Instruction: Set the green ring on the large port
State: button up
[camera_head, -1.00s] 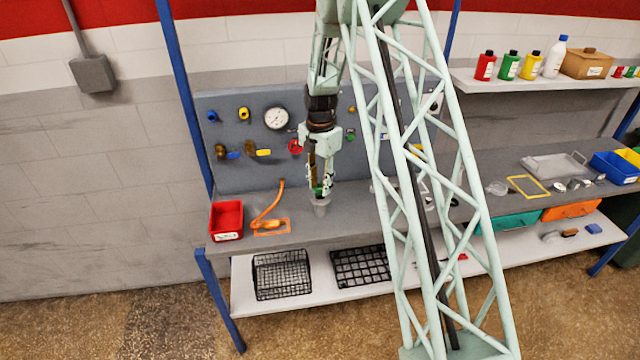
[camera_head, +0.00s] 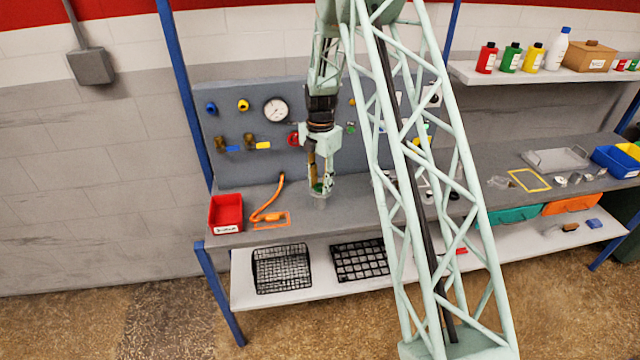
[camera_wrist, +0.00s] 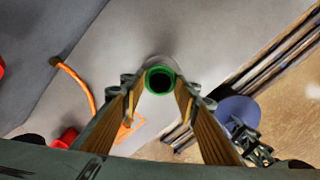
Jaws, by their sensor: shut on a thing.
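My gripper (camera_head: 320,188) points down over the grey bench, shut on the green ring (camera_wrist: 159,80). In the wrist view the ring lies between the two fingertips, with a dark round opening in its middle. The large port (camera_head: 320,202) is a short grey upright cylinder on the bench, directly under the ring; its pale top edge (camera_wrist: 161,62) shows just behind the ring in the wrist view. The ring is at the port's top and looks roughly centred. I cannot tell whether it rests fully on it. In the head view the fingers hide most of the ring.
A red bin (camera_head: 226,214) and an orange hose (camera_head: 264,211) with an orange frame stand left of the port. A panel with valves and a gauge (camera_head: 276,110) rises behind. Wire baskets (camera_head: 281,268) are on the lower shelf. My lattice column covers the bench to the right.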

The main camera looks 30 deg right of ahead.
jog(key=shift+f, duration=0.1)
dwell(0.5)
jog(key=o, duration=0.7)
jog(key=shift+o, duration=0.2)
notch_tip(320, 180, up, 12)
dwell(0.6)
dwell(0.7)
